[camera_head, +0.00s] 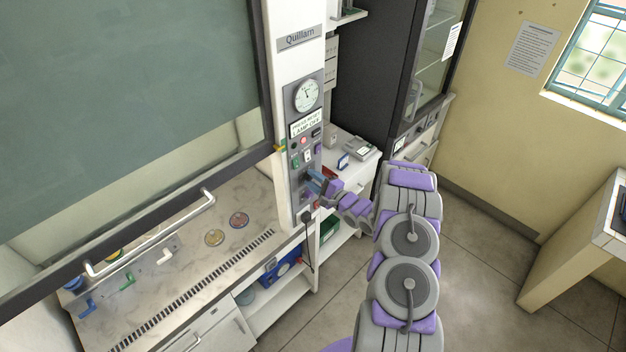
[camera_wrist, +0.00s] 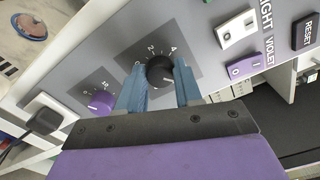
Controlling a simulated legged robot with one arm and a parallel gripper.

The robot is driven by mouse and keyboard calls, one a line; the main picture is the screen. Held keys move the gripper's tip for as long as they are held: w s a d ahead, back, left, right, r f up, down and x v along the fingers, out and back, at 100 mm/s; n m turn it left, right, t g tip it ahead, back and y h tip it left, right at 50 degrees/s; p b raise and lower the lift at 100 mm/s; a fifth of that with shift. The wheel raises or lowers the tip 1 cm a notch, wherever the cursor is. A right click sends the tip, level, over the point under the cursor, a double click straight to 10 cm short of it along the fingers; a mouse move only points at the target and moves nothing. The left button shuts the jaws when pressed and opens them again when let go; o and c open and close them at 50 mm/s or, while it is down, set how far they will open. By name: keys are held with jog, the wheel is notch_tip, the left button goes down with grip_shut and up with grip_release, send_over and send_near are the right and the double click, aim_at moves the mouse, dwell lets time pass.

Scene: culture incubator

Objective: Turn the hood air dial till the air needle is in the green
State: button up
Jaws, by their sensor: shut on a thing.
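The hood's grey control panel (camera_head: 294,215) has a round white gauge (camera_head: 307,95) near its top. The gauge's needle is dark and thin; its exact reading and any green band are too small to make out. A black dial (camera_wrist: 160,71) with a numbered scale shows in the wrist view, with a white pointer mark on its face. My gripper (camera_wrist: 160,82) has its two blue fingers on either side of this dial and is shut on it. In the head view my gripper (camera_head: 315,183) is at the lower panel and hides the dial.
A smaller purple dial (camera_wrist: 100,103) is left of the black one. A purple rocker switch (camera_wrist: 246,66), a white switch (camera_wrist: 236,29) and a black reset button (camera_wrist: 305,31) are to the right. A black plug (camera_wrist: 45,121) sits at lower left. The sash handle (camera_head: 150,235) is farther left.

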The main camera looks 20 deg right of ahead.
jog(key=shift+d+f, duration=0.1)
dwell(0.4)
jog(key=o, duration=1)
jog(key=shift+w+d+f+m, duration=0.1)
jog(key=shift+w+d+m, duration=0.1)
jog(key=shift+m, duration=0.1)
jog(key=shift+o, duration=0.2)
jog(key=shift+s, duration=0.15)
jog(key=shift+s, duration=0.2)
jog(key=b+v, duration=0.2)
jog(key=v, duration=1.5)
jog(key=shift+b, duration=0.35)
jog(key=shift+w+d, duration=0.1)
jog(key=shift+d, duration=0.1)
